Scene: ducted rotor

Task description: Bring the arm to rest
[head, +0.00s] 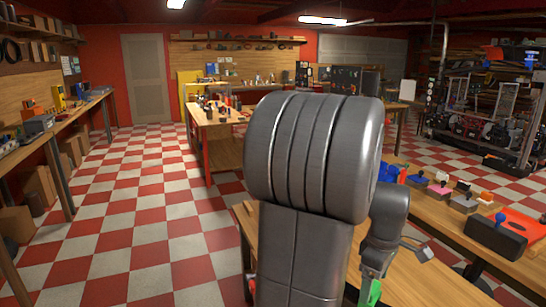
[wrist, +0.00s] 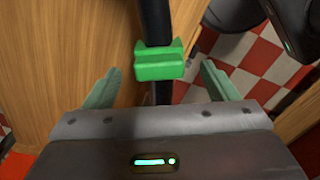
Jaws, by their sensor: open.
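My arm (head: 305,200) stands large and grey in the middle of the head view and hides much of the bench behind it. In the wrist view my gripper (wrist: 162,82) is open, its two pale green fingers wide apart. A bright green block-like piece (wrist: 159,60) on a black bar shows beyond and between the fingers; no finger touches it in the picture. A green piece also shows low in the head view (head: 370,292), beside my arm. I cannot tell if it is the same one.
A wooden bench (head: 420,280) at the right bears a black block with a blue knob (head: 497,236), an orange-red piece (head: 526,226) and several small coloured parts. Another workbench (head: 215,114) stands behind. The checkered floor (head: 140,220) at the left is clear.

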